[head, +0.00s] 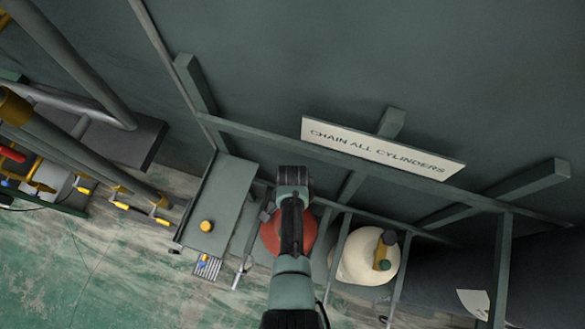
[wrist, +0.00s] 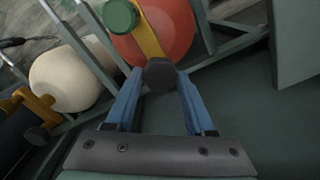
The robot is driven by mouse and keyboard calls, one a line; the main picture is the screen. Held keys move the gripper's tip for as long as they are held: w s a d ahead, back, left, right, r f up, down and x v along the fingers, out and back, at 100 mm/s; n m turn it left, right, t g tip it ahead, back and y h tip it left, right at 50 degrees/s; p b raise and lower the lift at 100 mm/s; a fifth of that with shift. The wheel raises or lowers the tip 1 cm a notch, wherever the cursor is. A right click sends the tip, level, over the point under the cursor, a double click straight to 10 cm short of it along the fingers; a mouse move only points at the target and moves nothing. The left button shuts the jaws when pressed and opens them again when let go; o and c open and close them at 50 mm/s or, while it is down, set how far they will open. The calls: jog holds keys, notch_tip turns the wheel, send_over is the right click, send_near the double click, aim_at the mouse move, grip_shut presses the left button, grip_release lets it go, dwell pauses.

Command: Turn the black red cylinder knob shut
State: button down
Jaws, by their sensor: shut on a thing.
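The red cylinder (head: 270,237) stands in the rack, partly hidden by my arm in the head view. In the wrist view the red cylinder (wrist: 178,30) has a yellow valve body (wrist: 149,38) on top. A green knob (wrist: 120,16) is on one end of the valve and a black knob (wrist: 160,73) on the other. My gripper (wrist: 160,84) has its two blue fingers on either side of the black knob and is shut on it. The head view does not clearly show the knob or the fingertips.
A cream cylinder (head: 362,262) with its own yellow valve stands to the right, between rack bars. A dark cylinder (head: 445,275) lies further right. A sign (head: 384,148) hangs on the rail behind. A grey bench (head: 222,195) with a yellow knob is left.

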dwell(0.4)
jog(key=shift+c, duration=1.3)
grip_release()
notch_tip(320, 180, up, 13)
jog(key=p, duration=0.3)
